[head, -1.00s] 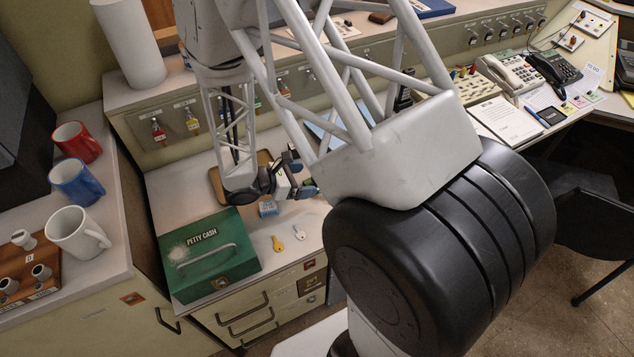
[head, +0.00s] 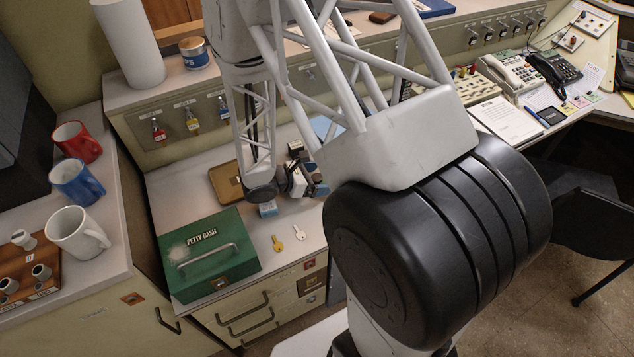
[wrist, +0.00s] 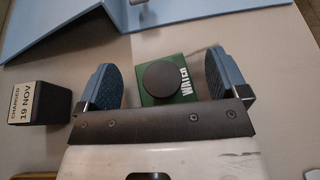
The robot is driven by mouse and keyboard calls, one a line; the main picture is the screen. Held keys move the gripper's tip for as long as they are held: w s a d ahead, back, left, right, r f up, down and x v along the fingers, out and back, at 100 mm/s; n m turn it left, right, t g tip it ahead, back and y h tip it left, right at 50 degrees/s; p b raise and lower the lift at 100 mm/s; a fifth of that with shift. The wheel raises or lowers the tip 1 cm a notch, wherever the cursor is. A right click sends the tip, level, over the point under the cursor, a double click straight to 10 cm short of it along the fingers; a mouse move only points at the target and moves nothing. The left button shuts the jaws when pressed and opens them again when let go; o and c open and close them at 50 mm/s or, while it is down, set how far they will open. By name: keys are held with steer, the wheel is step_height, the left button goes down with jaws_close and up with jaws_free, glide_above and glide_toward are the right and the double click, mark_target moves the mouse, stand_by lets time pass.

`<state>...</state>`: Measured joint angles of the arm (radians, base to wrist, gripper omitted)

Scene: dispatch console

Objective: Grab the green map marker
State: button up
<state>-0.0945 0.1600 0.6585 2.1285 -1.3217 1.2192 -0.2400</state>
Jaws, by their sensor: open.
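The green map marker (wrist: 168,84) is a green block with a round black knob on top and white lettering along its right side. In the wrist view it sits on the light desk surface between the two blue-padded fingers of my gripper (wrist: 161,82). The gripper is open, with a gap on each side of the marker. In the head view my gripper (head: 308,178) is low over the desk beside the brown tray, and I cannot make out the marker there.
A black block labelled "CHANGED 19 NOV" (wrist: 40,103) stands left of the gripper. A light-blue folder-like sheet (wrist: 75,25) lies beyond the fingers. The green petty cash box (head: 208,258), a brass key (head: 277,243) and a brown tray (head: 224,184) are nearby.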

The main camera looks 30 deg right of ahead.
mark_target(318, 178)
steer(key=shift+d, duration=0.1)
stand_by(0.5)
steer(key=c, duration=1)
steer(key=shift+r, duration=0.15)
steer(key=shift+r, duration=0.9)
steer(key=shift+s+r, duration=0.35)
steer(key=shift+r, duration=0.4)
steer(key=s+a, duration=0.1)
steer(key=s, duration=0.4)
steer(key=s+a+r, duration=0.1)
steer(key=s, duration=0.4)
steer(key=s+a, duration=0.1)
steer(key=s, duration=0.4)
steer(key=shift+a+r, duration=0.15)
steer(key=shift+a, duration=0.2)
